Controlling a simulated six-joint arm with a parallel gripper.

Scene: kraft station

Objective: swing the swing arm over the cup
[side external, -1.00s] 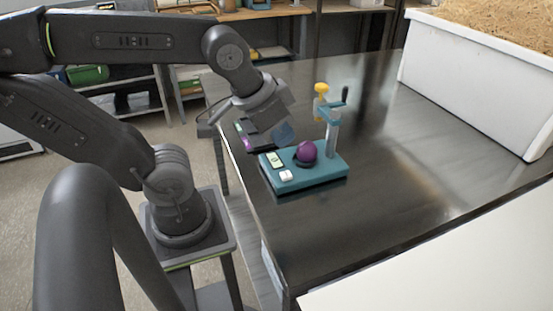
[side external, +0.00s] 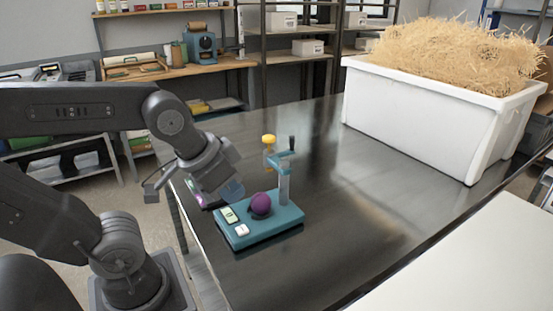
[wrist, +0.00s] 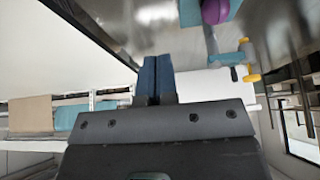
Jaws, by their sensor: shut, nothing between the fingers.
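A teal base (side external: 262,232) stands on the dark table. A purple ball (side external: 261,204) sits on it, and the cup under it is mostly hidden. A grey post (side external: 284,188) rises at the base's right end. The teal swing arm (side external: 281,161) on its top carries a yellow-capped piece (side external: 268,140) and a black handle (side external: 291,143). The arm's yellow end points to the back left, off to the side of the ball. My gripper (side external: 234,191) is close behind and left of the ball. In the wrist view its blue fingers (wrist: 156,66) are together, empty, apart from the swing arm (wrist: 225,58).
A white bin (side external: 420,120) of straw stands at the back right. The table right of the base is clear. A white surface (side external: 470,255) lies at the lower right.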

